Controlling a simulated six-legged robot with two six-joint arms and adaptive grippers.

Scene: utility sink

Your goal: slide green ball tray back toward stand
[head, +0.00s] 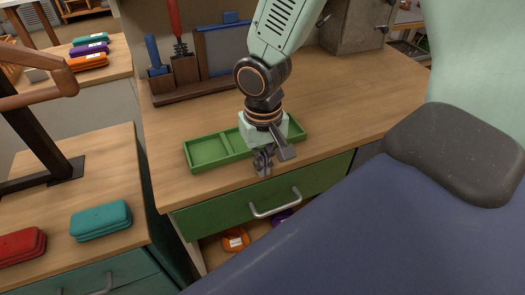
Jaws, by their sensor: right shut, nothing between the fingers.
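A shallow green tray (210,150) with compartments lies on the wooden worktop, close to its front edge. The compartment that shows on the left looks empty, and I see no ball. My right gripper (263,165) points down at the tray's front side. It is shut and empty. The gripper and wrist hide the tray's middle and part of its right half; whether the fingers touch the tray I cannot tell. A dark wooden stand (186,72) holding tools is at the back left of the worktop. My left gripper does not show.
A green drawer (225,212) with a metal handle is under the worktop's front edge. A red-handled tool (176,22) stands in the stand. Teal (100,218) and red (20,247) cases lie on the left counter. Worktop between tray and stand is clear.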

